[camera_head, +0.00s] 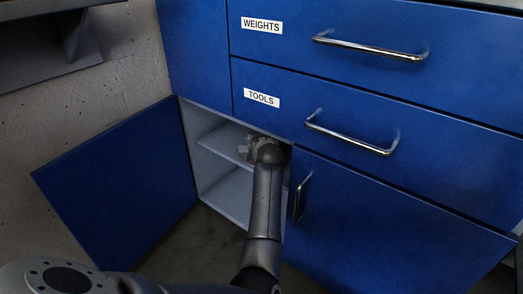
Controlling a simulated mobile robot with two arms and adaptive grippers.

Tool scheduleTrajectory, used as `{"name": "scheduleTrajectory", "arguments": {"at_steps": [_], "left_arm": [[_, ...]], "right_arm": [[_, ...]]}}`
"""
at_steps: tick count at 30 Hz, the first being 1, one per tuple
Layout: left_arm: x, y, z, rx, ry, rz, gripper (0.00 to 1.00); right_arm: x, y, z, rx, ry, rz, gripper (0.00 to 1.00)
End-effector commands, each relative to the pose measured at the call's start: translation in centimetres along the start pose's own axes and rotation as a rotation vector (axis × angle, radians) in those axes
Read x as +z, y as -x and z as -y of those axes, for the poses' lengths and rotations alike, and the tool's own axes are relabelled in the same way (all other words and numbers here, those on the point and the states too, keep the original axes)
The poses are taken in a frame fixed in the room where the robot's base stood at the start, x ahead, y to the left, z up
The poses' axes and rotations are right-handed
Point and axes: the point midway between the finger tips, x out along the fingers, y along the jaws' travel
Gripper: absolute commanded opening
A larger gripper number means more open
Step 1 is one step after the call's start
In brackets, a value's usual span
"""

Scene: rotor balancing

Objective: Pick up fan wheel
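My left arm comes in from the lower left and reaches up into the open cabinet (222,193). My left gripper (250,149) is inside the opening, at the level of the shelf (222,144). It is small, dark and partly hidden behind my own wrist, so I cannot tell whether it is open or shut. A small pale grey shape (243,149) shows beside the gripper. I cannot tell whether it is part of the gripper or of a fan wheel. No fan wheel can be clearly made out. My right gripper is not in view.
The blue cabinet door (120,185) stands open to the left. A closed door with a metal handle (302,196) borders the opening on the right. Above are closed drawers labelled TOOLS (262,98) and WEIGHTS (262,26), with protruding handles. A concrete wall (130,60) is at left.

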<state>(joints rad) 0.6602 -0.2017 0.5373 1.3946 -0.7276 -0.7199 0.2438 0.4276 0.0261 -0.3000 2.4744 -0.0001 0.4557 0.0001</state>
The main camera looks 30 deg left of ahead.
Motion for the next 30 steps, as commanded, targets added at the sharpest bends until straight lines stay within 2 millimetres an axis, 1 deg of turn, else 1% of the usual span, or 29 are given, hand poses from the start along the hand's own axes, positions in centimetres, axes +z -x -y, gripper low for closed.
{"name": "scheduleTrajectory", "arguments": {"at_steps": [1,2,10,12,28,30], "left_arm": [[-0.01,0.00,0.00,0.000,0.000,0.000,0.39],[-0.01,0.00,0.00,0.000,0.000,0.000,0.35],[0.01,-0.01,0.02,0.000,0.000,0.000,0.01],[-0.27,0.03,0.01,0.000,0.001,-0.006,0.00],[-0.61,0.04,0.32,0.000,-0.001,-0.005,0.00],[-0.65,0.02,0.39,0.000,-0.001,-0.005,0.00]], "right_arm": [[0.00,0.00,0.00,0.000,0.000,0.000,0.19],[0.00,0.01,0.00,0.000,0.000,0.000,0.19],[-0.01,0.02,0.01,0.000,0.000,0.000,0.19],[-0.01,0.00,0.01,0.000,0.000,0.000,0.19],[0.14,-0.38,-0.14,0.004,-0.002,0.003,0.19],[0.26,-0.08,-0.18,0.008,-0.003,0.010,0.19]]}}
